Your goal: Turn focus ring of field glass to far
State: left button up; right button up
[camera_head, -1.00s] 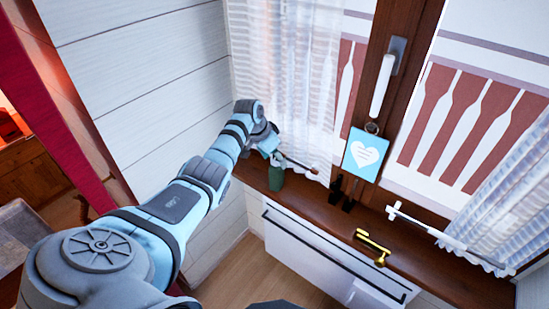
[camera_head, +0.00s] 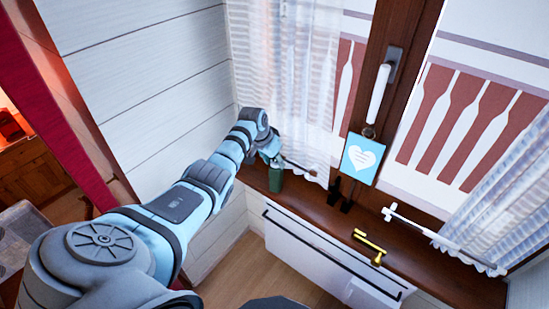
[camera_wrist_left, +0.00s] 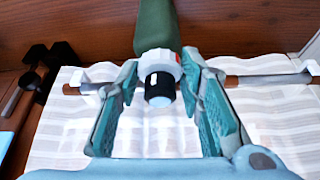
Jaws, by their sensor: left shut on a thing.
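The field glass (camera_head: 276,183) is a green, upright body on the dark wooden windowsill near the left corner. In the left wrist view its green barrel (camera_wrist_left: 156,24) leads to a white ring (camera_wrist_left: 158,64) with a small red mark, then a black eyepiece (camera_wrist_left: 159,88). My left gripper (camera_head: 272,158) is at the top of the field glass. In the left wrist view its teal fingers (camera_wrist_left: 160,72) stand on both sides of the white ring, shut on it. The exact finger contact is hard to see. My right gripper is not in view.
A sheer curtain (camera_head: 290,70) hangs close behind the gripper, with a rod (camera_head: 300,168) beside it. Dark objects (camera_head: 340,192), a blue heart card (camera_head: 362,158) and a brass handle-shaped piece (camera_head: 370,246) are farther right. The window handle (camera_head: 380,92) is above.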

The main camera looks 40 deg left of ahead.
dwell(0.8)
pick_arm(q)
jog(key=o, duration=1.2)
jog(key=v, duration=1.2)
